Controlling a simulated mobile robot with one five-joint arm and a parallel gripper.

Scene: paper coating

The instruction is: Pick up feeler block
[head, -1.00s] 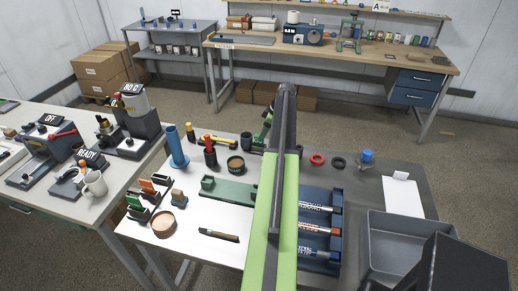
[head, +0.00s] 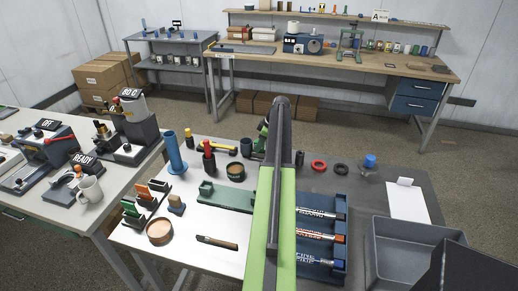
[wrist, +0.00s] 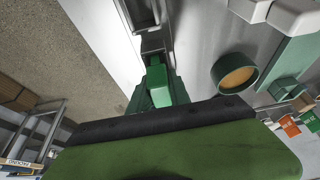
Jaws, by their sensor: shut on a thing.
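My gripper (wrist: 157,84) shows in the wrist view as green and dark parts beyond my arm. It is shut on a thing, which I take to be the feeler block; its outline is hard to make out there. In the head view my green and black arm reaches over the middle of the table and hides most of the gripper; a green part of it (head: 262,137) shows beside the arm's far end. I cannot tell how far above the table the held thing is.
A round cork-filled cup (wrist: 235,74) stands beside the gripper. A blue cylinder (head: 172,153), a green fixture (head: 226,197) and a blue rack of markers (head: 338,228) stand around my arm. A grey tray (head: 420,232) is at the right.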

